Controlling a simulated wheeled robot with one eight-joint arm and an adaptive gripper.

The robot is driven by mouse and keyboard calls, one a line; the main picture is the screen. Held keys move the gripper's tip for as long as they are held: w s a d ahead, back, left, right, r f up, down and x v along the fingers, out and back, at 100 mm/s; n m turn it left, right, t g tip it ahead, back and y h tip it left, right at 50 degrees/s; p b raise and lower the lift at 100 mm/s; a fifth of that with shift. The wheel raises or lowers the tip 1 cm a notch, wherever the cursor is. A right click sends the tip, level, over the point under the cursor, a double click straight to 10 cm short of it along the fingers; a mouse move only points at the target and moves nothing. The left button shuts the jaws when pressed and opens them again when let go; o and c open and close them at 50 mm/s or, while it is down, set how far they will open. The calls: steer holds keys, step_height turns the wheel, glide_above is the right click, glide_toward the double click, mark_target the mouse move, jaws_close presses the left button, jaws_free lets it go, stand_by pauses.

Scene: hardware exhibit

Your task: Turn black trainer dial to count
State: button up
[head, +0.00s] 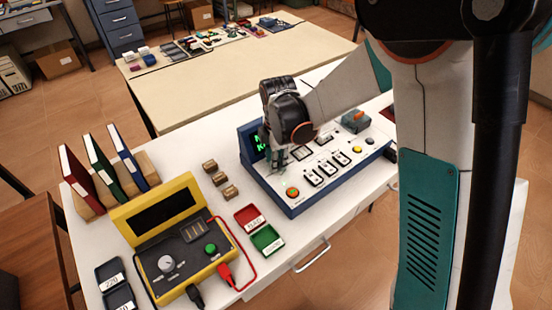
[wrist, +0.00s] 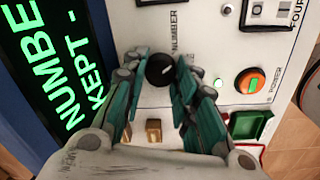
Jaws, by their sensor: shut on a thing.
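The trainer (head: 326,176) is a blue box with a white sloping panel and a dark screen (head: 260,140) at its left. In the wrist view the screen (wrist: 45,65) shows green text reading "NUMBER" in part and "KEPT -". The black dial (wrist: 160,70) has a pale mark on its face and sits beside the printed word NUMBER. My gripper (wrist: 161,62) is shut on the dial, one teal finger on each side. In the head view my gripper (head: 275,157) is over the panel's left part, and the dial is hidden there.
Left of the trainer are small wooden blocks (head: 220,179), a red tray (head: 250,218), a green tray (head: 267,240) and a yellow case (head: 190,287). Binders (head: 108,165) stand at far left.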

steer(key=m, duration=0.9)
steer(key=shift+w+a, duration=0.1)
steer(key=shift+w, duration=0.05)
steer(key=m, duration=0.3)
steer(key=shift+h, duration=0.3)
steer(key=shift+w+m, duration=0.1)
steer(key=shift+m, duration=2.1)
steer(key=o, duration=1)
steer(key=shift+o, duration=0.2)
steer(key=shift+r, duration=0.1)
step_height(320, 180, up, 12)
steer(key=shift+a, duration=0.25)
